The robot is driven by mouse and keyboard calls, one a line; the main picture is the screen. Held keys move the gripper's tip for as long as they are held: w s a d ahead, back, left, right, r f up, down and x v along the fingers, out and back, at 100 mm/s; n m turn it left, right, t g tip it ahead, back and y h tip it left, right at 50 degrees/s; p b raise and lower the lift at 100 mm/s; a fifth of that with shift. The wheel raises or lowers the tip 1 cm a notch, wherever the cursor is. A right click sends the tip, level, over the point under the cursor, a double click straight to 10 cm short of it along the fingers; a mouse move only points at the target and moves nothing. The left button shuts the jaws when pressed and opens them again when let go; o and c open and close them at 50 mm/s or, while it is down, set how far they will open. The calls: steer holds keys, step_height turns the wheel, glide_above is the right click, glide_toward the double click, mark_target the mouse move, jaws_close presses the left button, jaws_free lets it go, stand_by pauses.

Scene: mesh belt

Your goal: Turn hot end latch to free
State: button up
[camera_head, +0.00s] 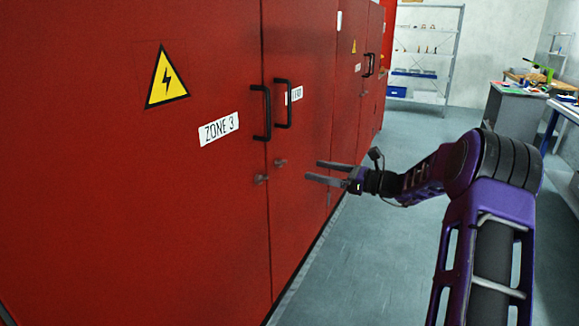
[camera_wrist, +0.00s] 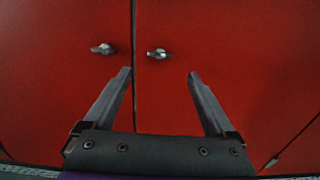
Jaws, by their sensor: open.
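The red cabinet (camera_head: 150,220) has two small metal latches below its black handles. The left latch (camera_head: 261,179) is on the ZONE 3 door and the right latch (camera_head: 281,163) is on the neighbouring door. In the wrist view the left latch (camera_wrist: 103,48) and right latch (camera_wrist: 158,54) sit either side of the door seam. I cannot tell which is the hot end latch; the right door's label is partly hidden by a handle. My gripper (camera_head: 312,171) is open and empty, apart from the doors. Its fingers (camera_wrist: 160,75) point toward them, with the right latch ahead between the fingertips' lines.
Two black handles (camera_head: 267,112) stick out above the latches. A yellow warning triangle (camera_head: 166,78) and ZONE 3 label (camera_head: 219,129) are on the left door. The grey floor (camera_head: 370,260) is clear beside the cabinets. A shelf (camera_head: 425,50) and workbench (camera_head: 515,110) stand farther back.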

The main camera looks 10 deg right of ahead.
mark_target(284, 163)
steer(key=x, duration=0.9)
steer(key=shift+w+a, duration=0.15)
steer(key=shift+a, duration=0.05)
steer(key=c, duration=1.4)
steer(key=shift+b, duration=0.3)
